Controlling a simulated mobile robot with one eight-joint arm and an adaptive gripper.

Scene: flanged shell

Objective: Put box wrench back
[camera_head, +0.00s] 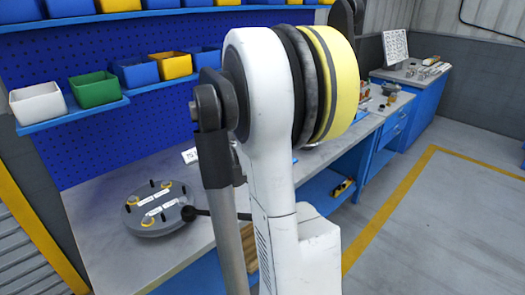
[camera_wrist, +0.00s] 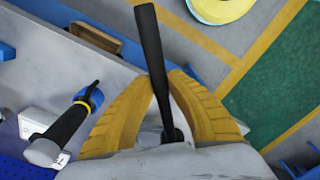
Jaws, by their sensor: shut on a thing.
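My gripper (camera_wrist: 162,88) has two ribbed yellow fingers shut on the black box wrench (camera_wrist: 151,45) in the wrist view. The wrench's dark shaft passes between the fingertips and runs up to the top edge of that view. In the head view my arm hides the gripper. The grey round flanged shell (camera_head: 150,230), with upright dark studs and yellow-ringed marks, sits on the workbench (camera_head: 95,245).
A tool with a black handle and blue ring (camera_wrist: 72,125) lies on the bench near a white box (camera_wrist: 35,121). A brown wooden item (camera_wrist: 95,38) is at the bench edge. Coloured bins (camera_head: 95,90) line a shelf on the blue pegboard (camera_head: 95,145). Floor at right is clear.

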